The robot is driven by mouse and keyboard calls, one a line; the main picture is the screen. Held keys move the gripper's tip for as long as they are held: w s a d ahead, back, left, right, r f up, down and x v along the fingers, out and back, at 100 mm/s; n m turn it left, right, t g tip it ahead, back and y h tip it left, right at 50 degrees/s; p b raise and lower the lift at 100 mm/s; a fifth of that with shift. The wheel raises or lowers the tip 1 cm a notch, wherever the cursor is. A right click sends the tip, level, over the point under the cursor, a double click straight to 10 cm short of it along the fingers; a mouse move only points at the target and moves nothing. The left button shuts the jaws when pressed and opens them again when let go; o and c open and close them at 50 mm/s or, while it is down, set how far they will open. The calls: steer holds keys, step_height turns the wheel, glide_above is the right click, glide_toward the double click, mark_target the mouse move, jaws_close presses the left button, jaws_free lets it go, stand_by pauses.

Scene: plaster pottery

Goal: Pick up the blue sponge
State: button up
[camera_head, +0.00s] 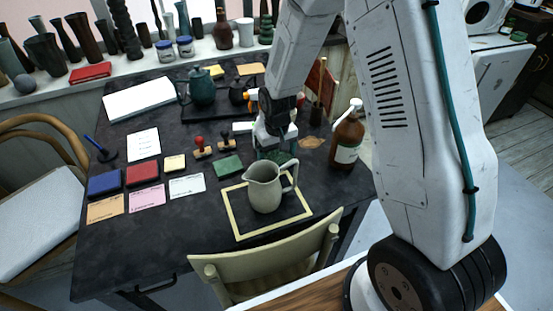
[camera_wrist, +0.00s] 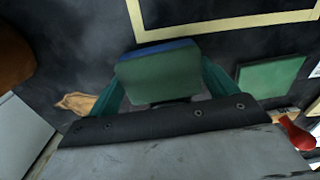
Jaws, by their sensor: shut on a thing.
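The sponge (camera_wrist: 160,72) shows in the wrist view as a block with a green face and a blue strip along its far edge. My gripper (camera_wrist: 163,85) is shut on it, with one teal finger against each side. In the head view my gripper (camera_head: 274,153) points down over the dark table, behind the grey-green pitcher (camera_head: 264,190). The sponge is mostly hidden there. I cannot tell whether it touches the table.
A brown bottle (camera_head: 347,138) stands right of my gripper. The pitcher stands inside a yellow frame (camera_head: 236,211) on the table. A teal teapot (camera_head: 202,88) stands behind.

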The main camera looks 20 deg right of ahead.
mark_target(277, 157)
steer(key=shift+r, duration=0.15)
step_height(277, 157, up, 10)
stand_by(0.3)
steer(key=shift+o, duration=0.4)
